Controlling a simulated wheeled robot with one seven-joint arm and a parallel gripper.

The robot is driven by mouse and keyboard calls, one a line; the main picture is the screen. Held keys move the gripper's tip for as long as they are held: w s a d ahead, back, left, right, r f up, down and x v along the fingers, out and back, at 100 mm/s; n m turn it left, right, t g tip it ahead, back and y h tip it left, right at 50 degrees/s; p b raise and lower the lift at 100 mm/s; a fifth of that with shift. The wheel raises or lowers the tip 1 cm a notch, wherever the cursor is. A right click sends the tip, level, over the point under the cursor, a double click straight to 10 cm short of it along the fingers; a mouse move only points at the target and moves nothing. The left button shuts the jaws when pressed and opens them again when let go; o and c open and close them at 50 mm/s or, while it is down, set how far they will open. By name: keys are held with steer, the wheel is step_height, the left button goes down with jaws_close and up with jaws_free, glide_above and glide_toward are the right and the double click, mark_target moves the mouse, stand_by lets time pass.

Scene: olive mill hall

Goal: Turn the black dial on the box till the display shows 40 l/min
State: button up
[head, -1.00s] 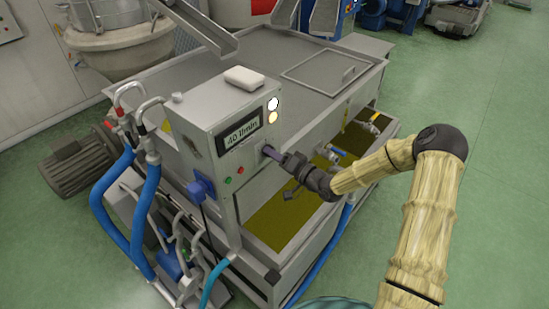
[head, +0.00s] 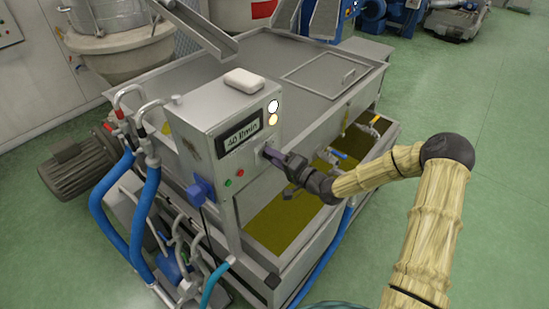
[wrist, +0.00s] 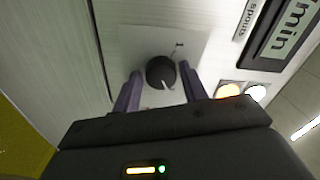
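The grey metal box (head: 205,125) stands on the tank's left side. Its display (head: 242,134) reads 40 l/min; in the wrist view part of the display (wrist: 292,28) shows "min". The black dial (wrist: 161,72) sits on a light plate on the box face, with a pale pointer mark on it. My gripper (head: 270,153) is at the box face, hiding the dial in the head view. In the wrist view my gripper (wrist: 160,82) is open, one purple finger on each side of the dial, with a small gap showing at both sides.
A lit yellowish lamp (wrist: 229,90) and a white lamp (wrist: 256,93) are near the right finger. Red and green buttons (head: 234,178) and a blue plug (head: 201,190) are lower on the box. Valves (head: 338,154) stand over the tank's trough. Green floor (head: 480,150) is clear at right.

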steer(key=shift+o, duration=0.9)
steer(key=b+v, duration=0.4)
steer(key=v, duration=1.3)
steer(key=shift+s+d+b, duration=0.2)
steer(key=shift+b, duration=0.15)
steer(key=shift+f, duration=0.1)
